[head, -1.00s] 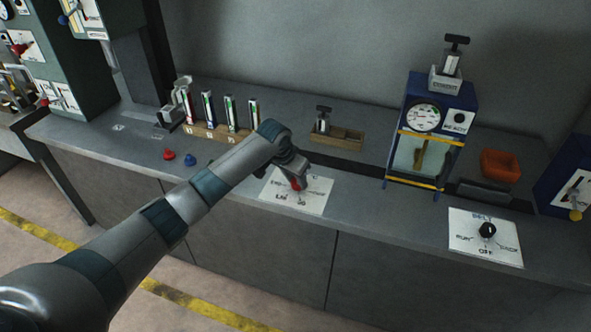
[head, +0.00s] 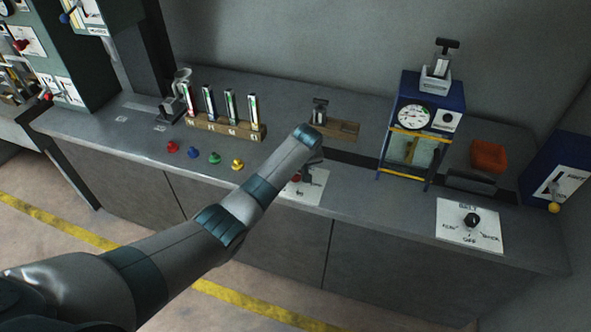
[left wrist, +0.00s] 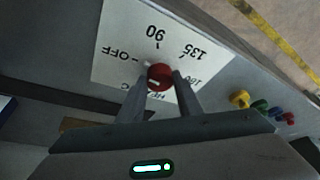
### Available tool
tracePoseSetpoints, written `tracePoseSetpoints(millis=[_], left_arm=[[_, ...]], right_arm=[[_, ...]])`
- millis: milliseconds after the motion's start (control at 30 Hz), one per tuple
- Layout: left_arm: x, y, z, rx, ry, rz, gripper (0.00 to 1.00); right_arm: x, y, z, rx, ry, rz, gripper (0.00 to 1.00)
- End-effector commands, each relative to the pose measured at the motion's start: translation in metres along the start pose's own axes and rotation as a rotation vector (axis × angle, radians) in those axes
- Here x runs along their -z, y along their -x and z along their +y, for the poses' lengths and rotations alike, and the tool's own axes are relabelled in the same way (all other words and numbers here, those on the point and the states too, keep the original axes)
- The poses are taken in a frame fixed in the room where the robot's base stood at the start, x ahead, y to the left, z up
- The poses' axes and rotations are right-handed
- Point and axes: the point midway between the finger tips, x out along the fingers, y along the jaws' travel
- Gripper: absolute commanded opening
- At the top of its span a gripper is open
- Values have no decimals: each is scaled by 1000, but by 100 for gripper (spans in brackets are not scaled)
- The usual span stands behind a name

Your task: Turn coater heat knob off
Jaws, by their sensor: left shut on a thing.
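The red heat knob (left wrist: 160,76) sits on a white dial plate (left wrist: 118,28) printed with OFF, 90 and 135, seen upside down in the left wrist view. My left gripper (left wrist: 161,88) has one finger on each side of the knob and is shut on it. A short pale mark shows on the knob, but which label it points at is hard to tell. My right gripper is not in view.
Red (head: 172,147), blue (head: 193,152), green (head: 214,157) and yellow (head: 238,164) small knobs stand left of my arm. A belt switch plate (head: 452,232), a blue-framed gauge device (head: 411,125) and an orange bin (head: 489,156) are to the right.

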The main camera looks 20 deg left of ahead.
Motion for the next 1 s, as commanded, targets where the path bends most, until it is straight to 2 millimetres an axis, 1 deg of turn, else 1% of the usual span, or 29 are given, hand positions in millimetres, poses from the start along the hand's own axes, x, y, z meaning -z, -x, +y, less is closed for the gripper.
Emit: tracePoseSetpoints(millis=[100, 300, 833, 867, 900, 933, 1000], left_arm=[[0, 1, 2, 27, 68, 0, 9], [1, 0, 2, 57, 143, 1, 9], [2, 1, 2, 68, 171, 3, 9], [2, 1, 2, 68, 171, 3, 39], [2, 1, 2, 68, 171, 3, 48], [2, 1, 2, 68, 171, 2, 50], [2, 1, 2, 69, 170, 2, 50]], right_arm=[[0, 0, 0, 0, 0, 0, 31], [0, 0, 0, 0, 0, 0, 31], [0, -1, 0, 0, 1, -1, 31], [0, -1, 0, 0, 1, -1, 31], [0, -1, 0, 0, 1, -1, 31], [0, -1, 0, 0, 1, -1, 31], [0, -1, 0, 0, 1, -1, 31]])
